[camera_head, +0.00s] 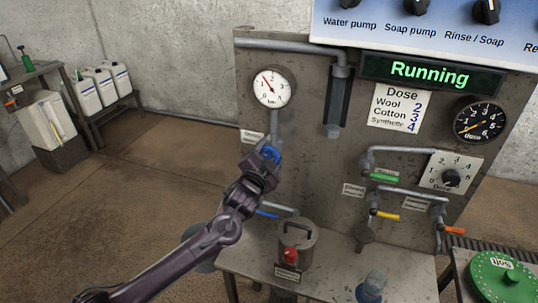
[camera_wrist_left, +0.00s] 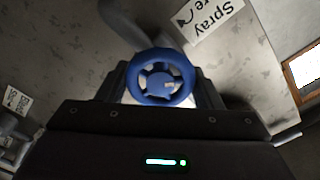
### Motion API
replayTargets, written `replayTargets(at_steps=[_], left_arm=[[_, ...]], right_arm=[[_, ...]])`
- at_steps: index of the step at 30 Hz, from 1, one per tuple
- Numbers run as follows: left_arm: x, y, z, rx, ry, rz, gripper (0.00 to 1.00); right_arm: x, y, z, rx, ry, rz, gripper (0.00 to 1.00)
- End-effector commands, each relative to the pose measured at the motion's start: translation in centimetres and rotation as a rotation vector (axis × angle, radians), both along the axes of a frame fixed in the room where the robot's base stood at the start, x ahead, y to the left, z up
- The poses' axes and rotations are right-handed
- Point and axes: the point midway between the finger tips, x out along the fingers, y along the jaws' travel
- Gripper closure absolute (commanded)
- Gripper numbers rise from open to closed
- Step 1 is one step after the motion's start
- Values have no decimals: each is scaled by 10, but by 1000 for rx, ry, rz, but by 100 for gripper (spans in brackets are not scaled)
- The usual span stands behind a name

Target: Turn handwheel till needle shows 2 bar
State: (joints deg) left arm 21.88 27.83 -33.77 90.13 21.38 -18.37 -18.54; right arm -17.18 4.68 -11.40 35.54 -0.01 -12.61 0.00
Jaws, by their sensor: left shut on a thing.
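The blue handwheel (camera_head: 271,152) sits on a grey pipe below the pressure gauge in the head view. In the left wrist view the handwheel (camera_wrist_left: 160,62) faces me, with its spokes and open rim showing. My left gripper (camera_head: 266,159) is shut on the handwheel, one finger on each side of the rim. The round white pressure gauge (camera_head: 272,88) is on the panel above. Its needle points up and to the left; the small scale makes the exact reading uncertain. My right gripper is in neither view.
A grey panel (camera_head: 300,130) carries pipes and coloured valve levers, green (camera_head: 384,178), yellow (camera_head: 386,215) and orange (camera_head: 453,231). A display (camera_head: 430,75) reads "Running". Open floor lies to the left.

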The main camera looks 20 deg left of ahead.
Motion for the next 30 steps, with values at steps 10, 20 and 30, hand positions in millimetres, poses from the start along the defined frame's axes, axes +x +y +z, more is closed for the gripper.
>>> replayTargets(at_steps=[10,20,30], left_arm=[[0,0,-2,330,-11,1,63],[0,0,-3,605,-19,0,63],[0,-1,-3,767,-25,0,63]], right_arm=[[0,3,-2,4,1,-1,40],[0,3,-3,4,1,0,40],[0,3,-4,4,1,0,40]])
